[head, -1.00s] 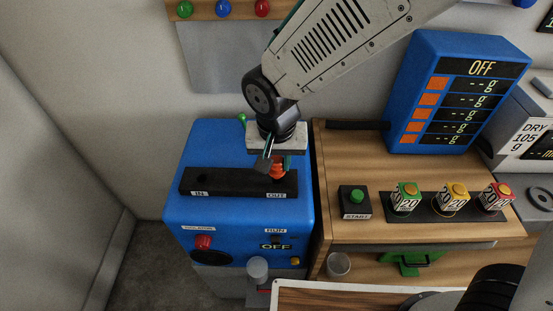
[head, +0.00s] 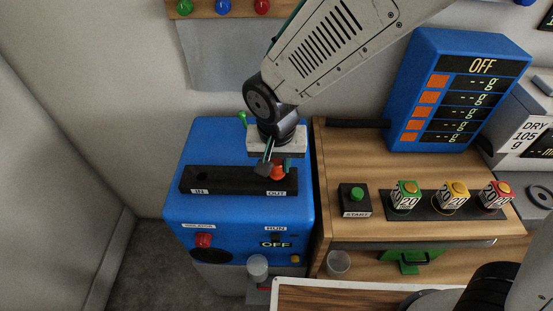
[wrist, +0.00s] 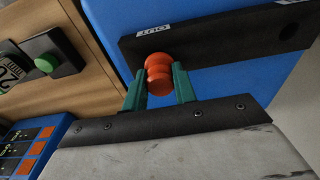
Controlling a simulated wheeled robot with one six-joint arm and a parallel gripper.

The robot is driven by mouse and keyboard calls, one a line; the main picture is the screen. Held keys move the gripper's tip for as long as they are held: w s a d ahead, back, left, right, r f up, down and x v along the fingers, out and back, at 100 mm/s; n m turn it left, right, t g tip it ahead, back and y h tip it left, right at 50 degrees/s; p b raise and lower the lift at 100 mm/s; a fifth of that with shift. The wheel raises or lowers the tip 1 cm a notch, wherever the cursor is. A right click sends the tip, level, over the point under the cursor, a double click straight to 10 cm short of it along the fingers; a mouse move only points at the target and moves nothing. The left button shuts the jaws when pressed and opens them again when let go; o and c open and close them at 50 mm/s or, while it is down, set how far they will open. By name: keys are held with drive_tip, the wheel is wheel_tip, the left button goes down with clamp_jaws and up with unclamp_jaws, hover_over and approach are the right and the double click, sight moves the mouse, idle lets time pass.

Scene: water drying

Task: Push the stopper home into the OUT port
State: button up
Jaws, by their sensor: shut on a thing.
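The orange-red stopper (head: 278,172) is at the OUT end of the black port block (head: 235,182) on top of the blue machine (head: 187,223). My gripper (head: 275,164) is directly above that end, pointing down, with its fingers around the stopper. In the wrist view the stopper (wrist: 158,72) sits between the green fingertips of my gripper (wrist: 160,88), and its far end meets the block beside the OUT label (wrist: 153,30). How deep it sits in the port is hidden. The IN port (head: 203,177) at the block's left end is an open dark hole.
The machine's front has a red knob (head: 204,240) and a RUN switch reading OFF. A wall lies close behind.

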sight(277, 163)
drive_tip(key=shift+f, duration=0.95)
drive_tip(key=o, duration=1)
drive_tip(key=shift+o, duration=0.2)
drive_tip(key=shift+r, duration=0.1)
drive_tip(key=r, duration=0.5)
drive_tip(key=s+r, duration=0.1)
drive_tip(key=r, duration=0.1)
drive_tip(key=shift+r, duration=0.3)
